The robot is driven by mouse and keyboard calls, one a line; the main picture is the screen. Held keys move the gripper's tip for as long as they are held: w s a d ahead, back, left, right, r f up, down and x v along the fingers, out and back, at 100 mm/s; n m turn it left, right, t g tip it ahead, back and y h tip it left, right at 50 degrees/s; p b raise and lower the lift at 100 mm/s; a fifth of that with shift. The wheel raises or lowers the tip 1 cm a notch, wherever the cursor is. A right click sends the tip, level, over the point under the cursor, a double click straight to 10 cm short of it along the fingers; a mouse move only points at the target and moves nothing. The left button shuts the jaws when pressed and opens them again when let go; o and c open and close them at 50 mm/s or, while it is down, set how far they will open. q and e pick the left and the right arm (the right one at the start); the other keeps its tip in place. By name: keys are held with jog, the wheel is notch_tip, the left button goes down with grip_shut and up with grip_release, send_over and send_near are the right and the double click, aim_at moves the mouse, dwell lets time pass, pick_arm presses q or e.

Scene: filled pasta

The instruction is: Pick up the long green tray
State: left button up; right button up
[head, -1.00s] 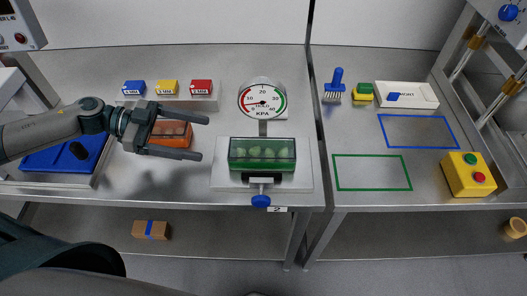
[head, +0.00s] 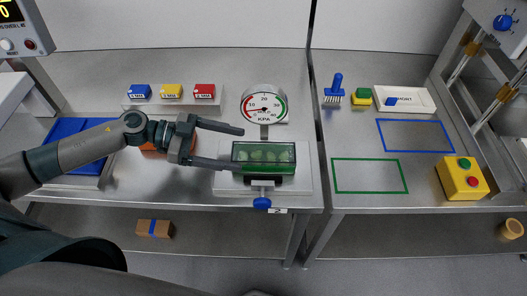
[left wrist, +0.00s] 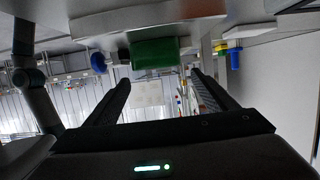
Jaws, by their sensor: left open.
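The long green tray (head: 263,166) has a clear top with several pale green pieces inside. It sits on a white base plate (head: 220,183) below the round pressure gauge in the head view. My left gripper (head: 236,147) is open and empty. Its fingers point right, with the tips at the tray's left end, one behind it and one near its left edge. In the left wrist view the tray's green side (left wrist: 153,52) shows ahead, between the two spread fingers (left wrist: 160,85). Whether a finger touches the tray cannot be told. My right gripper is not in view.
The pressure gauge (head: 264,104) stands just behind the tray, and a blue knob (head: 262,203) sits in front. An orange tray (head: 153,147) is partly hidden behind my left arm. A green outlined area (head: 368,176) on the right table is bare.

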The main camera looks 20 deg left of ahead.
aim_at(259, 152)
pick_arm(q)
jog(key=shift+p+x, duration=0.35)
jog(key=shift+x, duration=0.85)
jog(key=shift+w+d+f, duration=0.15)
jog(key=shift+d, duration=0.35)
jog(key=shift+d, duration=0.15)
jog(key=shift+w+d+p, duration=0.2)
jog(key=shift+d+p, duration=0.4)
jog(key=shift+p, duration=0.1)
jog(key=p+x, duration=0.1)
jog(key=x, duration=0.1)
jog(key=shift+d, duration=0.4)
jog(key=shift+w+d+f, duration=0.2)
jog(key=shift+d+f, duration=0.1)
jog(key=shift+d, duration=0.15)
